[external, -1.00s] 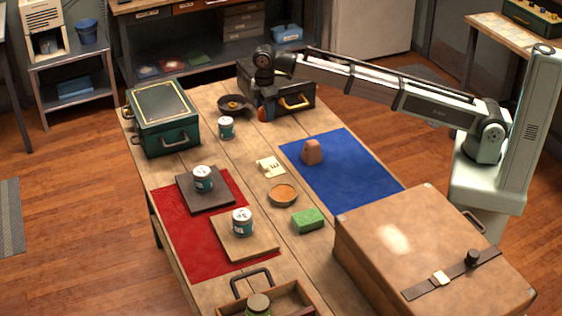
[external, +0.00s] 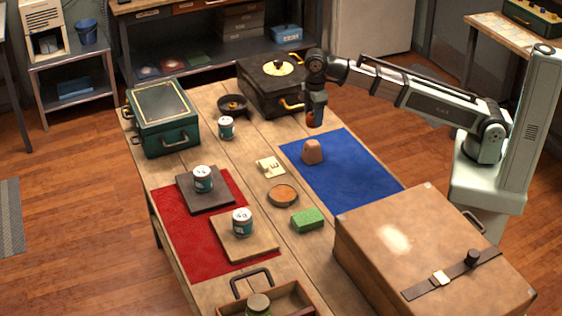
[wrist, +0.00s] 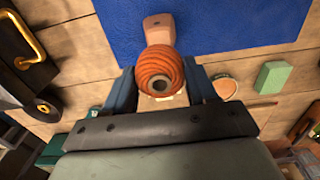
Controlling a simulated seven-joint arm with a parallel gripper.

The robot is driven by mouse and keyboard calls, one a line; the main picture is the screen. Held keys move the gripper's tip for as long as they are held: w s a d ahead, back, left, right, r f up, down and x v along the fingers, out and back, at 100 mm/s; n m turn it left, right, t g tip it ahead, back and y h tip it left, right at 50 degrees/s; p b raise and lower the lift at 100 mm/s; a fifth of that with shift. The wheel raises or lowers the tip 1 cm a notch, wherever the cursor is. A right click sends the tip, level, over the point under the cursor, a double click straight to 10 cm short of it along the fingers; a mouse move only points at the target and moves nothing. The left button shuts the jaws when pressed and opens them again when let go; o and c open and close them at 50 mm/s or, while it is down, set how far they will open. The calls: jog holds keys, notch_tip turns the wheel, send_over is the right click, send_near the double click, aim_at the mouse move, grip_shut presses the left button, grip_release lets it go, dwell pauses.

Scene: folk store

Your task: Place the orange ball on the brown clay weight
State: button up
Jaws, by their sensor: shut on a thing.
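The orange ball (wrist: 158,68) is ridged, with a dark round hole on the side facing the wrist camera. The brown clay weight (external: 313,151) is a rounded lump standing on the blue mat, lower and nearer the camera than the gripper. In the wrist view the weight (wrist: 158,27) shows just beyond the ball, which hides part of it. Ball and weight look apart.
The blue mat (external: 350,180) is mostly bare around the weight. A black case (external: 262,98) stands left of the gripper. A card stand (external: 270,167), a shallow orange-topped bowl (external: 283,195) and a green sponge (external: 308,219) lie left of the mat. A large brown case (external: 400,235) stands in front.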

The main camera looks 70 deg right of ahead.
jog(key=shift+f, duration=3.35)
jog(key=shift+f, duration=0.15)
jog(key=o, duration=1)
notch_tip(320, 180, up, 12)
jog(key=shift+r, duration=0.15)
